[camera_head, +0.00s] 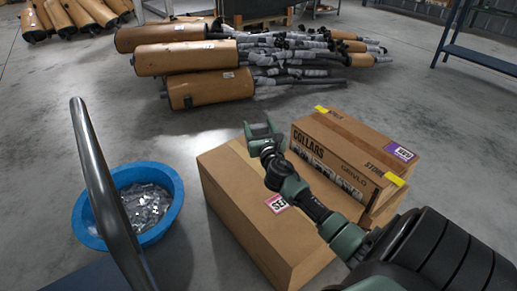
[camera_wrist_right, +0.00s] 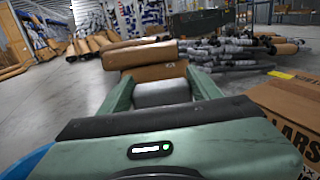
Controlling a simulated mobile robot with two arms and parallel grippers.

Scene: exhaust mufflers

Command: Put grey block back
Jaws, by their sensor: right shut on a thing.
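My right gripper (camera_head: 262,131) is above the far end of a large cardboard box, pointing away from me. In the right wrist view its two fingers (camera_wrist_right: 162,92) are set apart with a grey surface between them, which I take to be the grey block in its grip. The block's edges are hard to make out, and I cannot pick it out in the head view. A round blue tub (camera_head: 172,182) on the floor at left holds many small shiny grey metal pieces (camera_head: 146,205). My left gripper is not in view.
The large cardboard box (camera_head: 225,177) stands right of the tub. A printed carton (camera_head: 340,150) is at right, on another box. Wrapped brown mufflers (camera_head: 180,58) lie stacked behind, with more at top left (camera_head: 70,14). A blue rack (camera_head: 480,57) stands top right. Floor between is clear.

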